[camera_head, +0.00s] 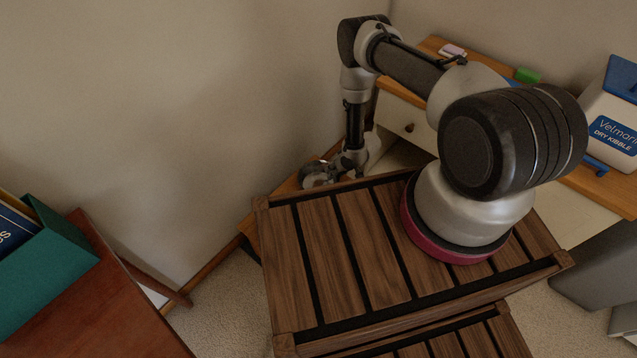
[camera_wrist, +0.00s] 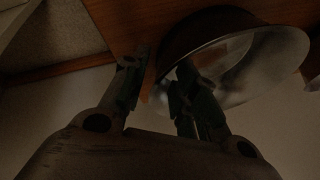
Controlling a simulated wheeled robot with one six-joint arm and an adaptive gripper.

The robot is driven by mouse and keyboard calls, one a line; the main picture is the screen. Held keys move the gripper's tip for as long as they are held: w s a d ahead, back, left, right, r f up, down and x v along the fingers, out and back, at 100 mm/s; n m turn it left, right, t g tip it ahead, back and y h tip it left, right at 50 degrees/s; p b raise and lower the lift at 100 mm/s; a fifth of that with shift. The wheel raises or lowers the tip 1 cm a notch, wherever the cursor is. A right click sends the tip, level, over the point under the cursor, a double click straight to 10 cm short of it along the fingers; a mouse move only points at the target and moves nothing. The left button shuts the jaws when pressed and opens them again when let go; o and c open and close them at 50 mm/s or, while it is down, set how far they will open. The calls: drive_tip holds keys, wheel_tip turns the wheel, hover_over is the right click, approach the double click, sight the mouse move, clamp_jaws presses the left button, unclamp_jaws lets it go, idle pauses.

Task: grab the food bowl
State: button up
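The food bowl is a round metal bowl with a shiny inside. In the wrist view the bowl (camera_wrist: 262,68) is at the upper right, its opening partly facing the camera. In the head view the bowl (camera_head: 316,174) shows small beside my gripper, behind the slatted top's far left corner. My gripper (camera_wrist: 158,75) has its two fingers apart. The right finger overlaps the bowl's opening and the left finger is outside its left edge. A gap shows between the fingers. I cannot tell whether either finger touches the bowl. In the head view my gripper (camera_head: 338,170) is partly hidden.
A wooden surface (camera_wrist: 100,20) lies by the bowl in the dark wrist view. The slatted wooden top (camera_head: 330,260) is in front. A desk with a drawer (camera_head: 405,122) and a kibble container (camera_head: 612,118) stand right. A red-brown table (camera_head: 90,310) is left. The wall is close behind.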

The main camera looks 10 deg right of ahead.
clamp_jaws()
drive_tip(key=shift+r, duration=0.1)
